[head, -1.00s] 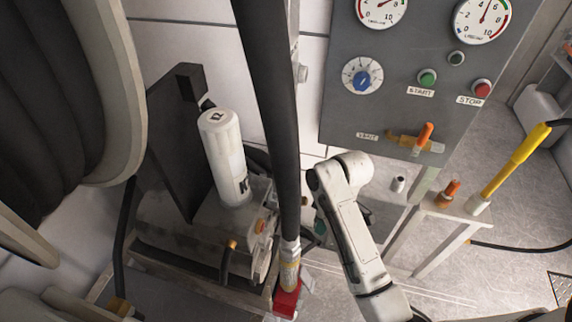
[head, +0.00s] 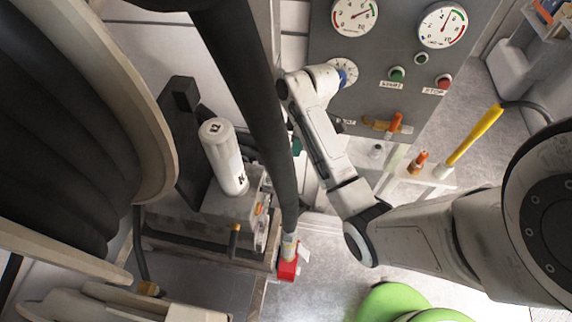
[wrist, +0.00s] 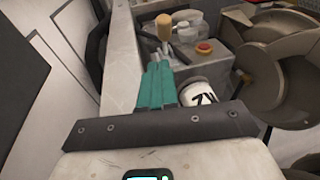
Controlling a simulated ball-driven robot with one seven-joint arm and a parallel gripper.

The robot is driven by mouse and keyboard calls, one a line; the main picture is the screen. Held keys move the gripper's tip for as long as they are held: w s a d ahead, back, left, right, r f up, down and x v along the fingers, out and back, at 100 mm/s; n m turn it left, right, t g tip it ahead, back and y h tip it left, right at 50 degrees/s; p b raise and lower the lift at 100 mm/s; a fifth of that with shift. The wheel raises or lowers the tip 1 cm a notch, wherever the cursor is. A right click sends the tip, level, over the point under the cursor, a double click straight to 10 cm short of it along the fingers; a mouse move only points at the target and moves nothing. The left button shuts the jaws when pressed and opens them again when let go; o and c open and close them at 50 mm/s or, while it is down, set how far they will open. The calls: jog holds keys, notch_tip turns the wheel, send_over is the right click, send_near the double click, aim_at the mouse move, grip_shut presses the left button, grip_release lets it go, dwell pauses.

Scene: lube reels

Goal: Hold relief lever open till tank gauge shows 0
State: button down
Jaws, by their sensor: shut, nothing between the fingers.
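My gripper (wrist: 157,84) shows teal fingers, shut and empty, in the wrist view. In the head view only a bit of teal (head: 297,146) shows beside the black hose. An orange-handled lever (head: 394,123) sits on the grey panel, right of my gripper and apart from it; its label is partly hidden by my arm. Two round gauges are at the panel top: a left one (head: 354,15) and a right one (head: 442,25). Their captions are too small to read, and the left needle points up right, off zero. A tan-topped handle (wrist: 164,27) stands beyond the fingertips in the wrist view.
The black hose (head: 255,95) hangs in front of the panel's left side. A white cylinder (head: 223,157) stands on the pump unit at left. A large hose reel (head: 150,110) fills the far left. A yellow-handled tool (head: 474,135) stands at right. Green rounded shapes (head: 385,302) lie at the bottom.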

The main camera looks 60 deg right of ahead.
send_near(282, 183)
notch_tip(282, 183, down, 5)
jog(key=shift+s+d+b, duration=0.15)
jog(key=shift+d+b, duration=0.05)
jog(key=shift+b, duration=0.1)
dwell(0.4)
jog(key=shift+f, duration=0.1)
